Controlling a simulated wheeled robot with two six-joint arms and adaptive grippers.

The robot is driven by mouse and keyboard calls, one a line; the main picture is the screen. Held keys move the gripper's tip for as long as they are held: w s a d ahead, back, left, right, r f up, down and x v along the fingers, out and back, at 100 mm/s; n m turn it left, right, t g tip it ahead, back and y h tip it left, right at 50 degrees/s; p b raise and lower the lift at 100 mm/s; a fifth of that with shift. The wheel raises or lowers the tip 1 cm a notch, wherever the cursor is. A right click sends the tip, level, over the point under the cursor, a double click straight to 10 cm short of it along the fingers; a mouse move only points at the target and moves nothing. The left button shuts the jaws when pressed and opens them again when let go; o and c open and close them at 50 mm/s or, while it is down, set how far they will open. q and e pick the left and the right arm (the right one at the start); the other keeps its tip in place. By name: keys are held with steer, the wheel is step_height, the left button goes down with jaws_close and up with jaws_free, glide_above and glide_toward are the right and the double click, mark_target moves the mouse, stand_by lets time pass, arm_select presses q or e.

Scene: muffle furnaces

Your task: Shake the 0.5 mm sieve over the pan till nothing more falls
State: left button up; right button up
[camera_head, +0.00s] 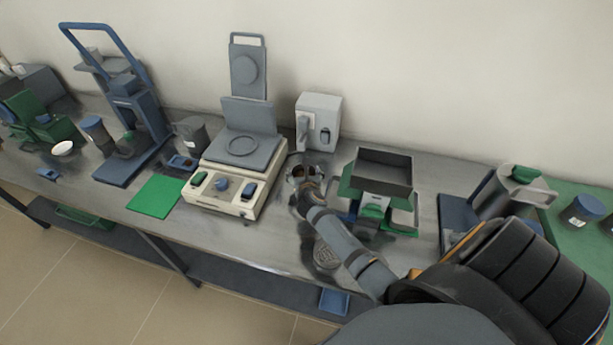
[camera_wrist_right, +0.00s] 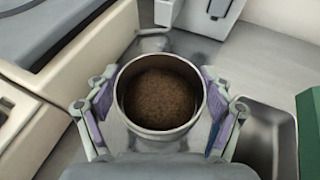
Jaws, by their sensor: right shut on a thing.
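My right gripper (camera_head: 305,182) is shut on a round metal vessel (camera_head: 296,170) with brown grains in it. In the right wrist view, the gripper's fingers (camera_wrist_right: 160,110) clasp opposite sides of the vessel (camera_wrist_right: 124,82), whose rim faces the camera. The grains cover its bottom, so I cannot tell whether it has the 0.5 mm mesh. A round grey piece with a speckled, mesh-like face (camera_head: 325,256) shows by the bench's front edge, partly behind my right arm. I cannot pick out the pan for sure. My left gripper is out of view.
A cream instrument with a grey plate (camera_head: 240,150) stands left of the vessel, and a light grey box (camera_head: 327,108) behind it. A grey, green-sided box (camera_head: 384,167) stands to the right. A green mat (camera_head: 156,196) lies further left. Bare bench (camera_head: 285,235) shows in front.

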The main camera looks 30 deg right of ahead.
steer(key=shift+d+r, duration=0.1)
steer(key=shift+d, duration=1.1)
steer(key=a, duration=0.2)
steer(key=shift+a+p, duration=0.3)
steer(key=shift+a, duration=0.1)
steer(key=d+p, duration=0.1)
steer(key=d, duration=0.1)
steer(key=shift+d, duration=0.5)
steer(key=shift+a, duration=0.1)
steer(key=shift+a, duration=0.1)
